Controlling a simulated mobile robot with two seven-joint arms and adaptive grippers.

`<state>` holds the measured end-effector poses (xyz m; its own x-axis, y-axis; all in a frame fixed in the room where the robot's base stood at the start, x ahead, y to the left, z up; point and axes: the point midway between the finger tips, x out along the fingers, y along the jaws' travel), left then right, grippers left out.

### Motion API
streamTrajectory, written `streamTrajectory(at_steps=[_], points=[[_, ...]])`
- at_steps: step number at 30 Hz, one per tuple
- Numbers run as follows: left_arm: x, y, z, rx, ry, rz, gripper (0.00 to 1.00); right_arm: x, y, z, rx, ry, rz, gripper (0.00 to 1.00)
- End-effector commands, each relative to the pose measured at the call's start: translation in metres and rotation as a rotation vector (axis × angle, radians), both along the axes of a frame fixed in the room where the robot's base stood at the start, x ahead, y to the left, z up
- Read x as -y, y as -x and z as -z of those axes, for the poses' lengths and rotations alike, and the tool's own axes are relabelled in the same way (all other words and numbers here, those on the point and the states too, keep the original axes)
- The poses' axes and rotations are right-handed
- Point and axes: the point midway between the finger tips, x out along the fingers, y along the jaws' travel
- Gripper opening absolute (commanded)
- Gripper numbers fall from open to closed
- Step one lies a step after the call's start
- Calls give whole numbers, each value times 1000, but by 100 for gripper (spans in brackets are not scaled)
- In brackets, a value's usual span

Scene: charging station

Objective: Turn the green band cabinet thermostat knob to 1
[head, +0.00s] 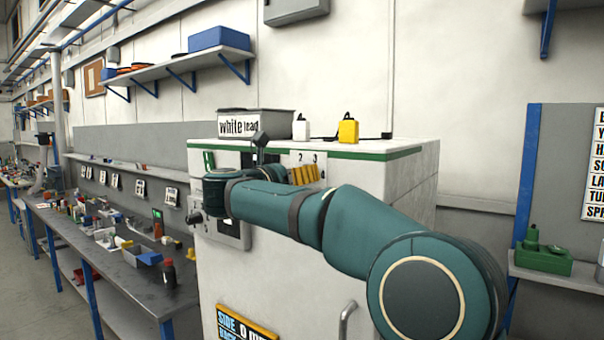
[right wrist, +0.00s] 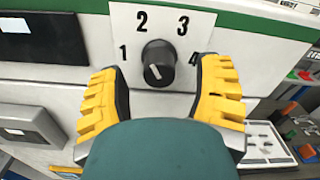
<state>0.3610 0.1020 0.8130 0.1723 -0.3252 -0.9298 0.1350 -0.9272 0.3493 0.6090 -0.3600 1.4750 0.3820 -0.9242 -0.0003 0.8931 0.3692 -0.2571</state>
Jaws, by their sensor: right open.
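The cabinet (head: 375,154) with the green band along its top edge stands in the middle of the head view. Its thermostat knob (right wrist: 158,63) is round and black, on a white plate (right wrist: 128,13) numbered 1 to 4. A short pale mark shows on the knob's face; I cannot tell exactly which number it points to. My right gripper (right wrist: 159,70) is open, with one yellow finger on each side of the knob and visible gaps between. In the head view the yellow fingers (head: 305,174) show above my forearm, which hides the knob. My left gripper is not in view.
A box labelled white lead (head: 240,127), a white bottle (head: 300,127) and a yellow one (head: 348,129) stand on the cabinet top. A cluttered workbench (head: 150,285) runs along the left. A grey shelf (head: 560,280) with a green holder is at right.

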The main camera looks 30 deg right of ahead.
Motion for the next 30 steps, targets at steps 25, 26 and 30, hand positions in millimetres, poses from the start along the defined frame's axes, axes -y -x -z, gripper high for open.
streamTrajectory(at_steps=[25, 26, 30], points=[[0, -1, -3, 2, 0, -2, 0, 21, -9, 1, -1, 0, 0, 0], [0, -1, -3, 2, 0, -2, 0, 21, -9, 1, -2, 1, 0, 0], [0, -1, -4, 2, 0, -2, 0, 21, -9, 0, -12, 5, 0, 0]])
